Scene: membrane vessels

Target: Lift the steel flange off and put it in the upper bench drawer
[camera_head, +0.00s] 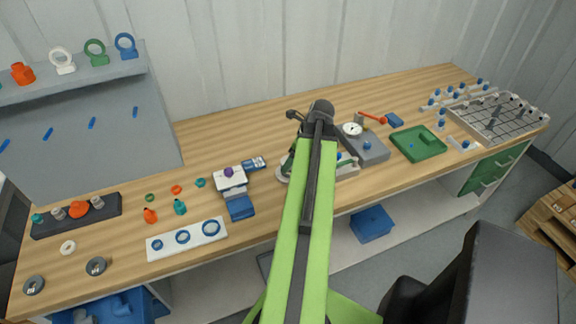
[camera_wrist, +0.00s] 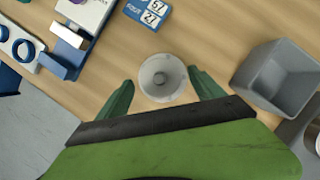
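A pale grey round piece (camera_wrist: 174,90) with a raised centre stands on the bench in the wrist view. It looks like the steel flange, though I cannot be sure. My gripper (camera_wrist: 161,77) has its two green fingers apart, one on each side of this piece, with narrow gaps visible. In the head view my arm hides most of this spot; only a pale rim (camera_head: 283,178) shows beside it. Green drawer fronts (camera_head: 492,170) sit under the bench's right end, seemingly shut; the upper one is just below the bench top.
A grey open bin (camera_wrist: 255,75) stands right of my gripper, and a blue clamp-like block (camera_wrist: 62,60) stands left. A green tray (camera_head: 432,153) and wire rack (camera_head: 478,123) occupy the bench's right side.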

